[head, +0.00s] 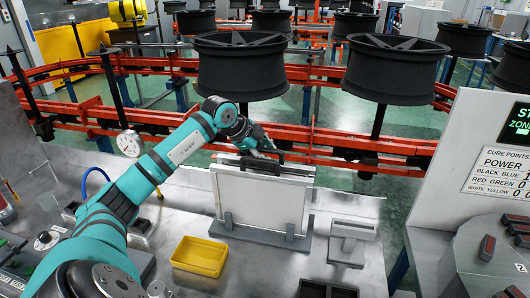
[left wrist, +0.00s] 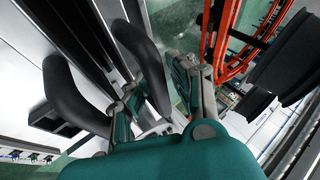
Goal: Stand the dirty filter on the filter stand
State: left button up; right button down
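A pale, flat, framed filter (head: 258,198) stands upright on the grey filter stand (head: 262,238) in the middle of the metal bench. Its lower edge is between the stand's short upright posts. I cannot tell from its pale face how dirty it is. My left gripper (head: 262,154) is at the filter's dark top edge. In the left wrist view the two black fingers of my left gripper (left wrist: 92,55) are apart, with a gap between them. Dark and pale strips show behind the gap, and I see nothing clamped. My right gripper is out of view.
A yellow tray (head: 200,256) lies on the bench left of the stand's front. A small grey block-like holder (head: 351,243) stands to the right. A white panel with a screen (head: 480,150) rises at far right.

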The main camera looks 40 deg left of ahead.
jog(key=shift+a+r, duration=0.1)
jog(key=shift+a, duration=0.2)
